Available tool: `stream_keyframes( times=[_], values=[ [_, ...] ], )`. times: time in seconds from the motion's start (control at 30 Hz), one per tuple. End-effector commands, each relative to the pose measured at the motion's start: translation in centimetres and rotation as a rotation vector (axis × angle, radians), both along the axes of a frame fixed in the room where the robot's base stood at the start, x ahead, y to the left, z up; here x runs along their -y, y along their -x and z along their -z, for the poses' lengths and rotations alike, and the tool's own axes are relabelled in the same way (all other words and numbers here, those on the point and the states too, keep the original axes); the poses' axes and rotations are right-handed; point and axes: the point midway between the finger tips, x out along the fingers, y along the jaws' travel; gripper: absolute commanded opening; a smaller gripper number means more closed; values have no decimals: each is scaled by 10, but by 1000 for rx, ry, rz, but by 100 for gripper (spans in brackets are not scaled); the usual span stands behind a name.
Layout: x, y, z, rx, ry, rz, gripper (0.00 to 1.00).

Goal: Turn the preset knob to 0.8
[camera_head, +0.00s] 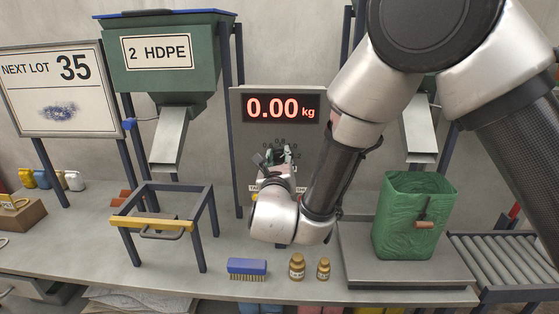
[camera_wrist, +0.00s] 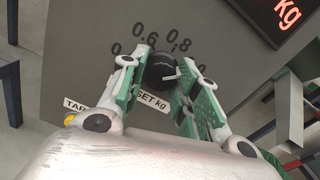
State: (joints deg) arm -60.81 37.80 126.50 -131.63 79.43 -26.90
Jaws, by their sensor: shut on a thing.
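The preset knob (camera_wrist: 158,68) is round and black, on a grey panel (camera_wrist: 85,35). In the wrist view, dial numbers 0.6 and 0.8 (camera_wrist: 179,45) show just beyond it; other numbers are partly covered. A pale mark on the knob points to the right in that view, but I cannot tell its exact reading. My gripper (camera_wrist: 157,75) has its green-padded fingers on both sides of the knob, shut on it. In the head view my gripper (camera_head: 276,162) is at the panel below the display, and it hides the knob.
The red display (camera_head: 283,107) reads 0.00 kg. A green bin (camera_head: 398,220) stands on the scale platform at right. A metal frame (camera_head: 160,222) stands at left.

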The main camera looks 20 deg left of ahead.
Motion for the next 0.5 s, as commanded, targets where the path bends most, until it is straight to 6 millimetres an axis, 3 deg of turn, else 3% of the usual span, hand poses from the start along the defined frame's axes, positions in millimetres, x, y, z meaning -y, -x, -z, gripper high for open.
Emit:
stream_keyframes(
  times=[0.5],
  values=[
    [0,0,0,79,328,0,7]
  ],
)
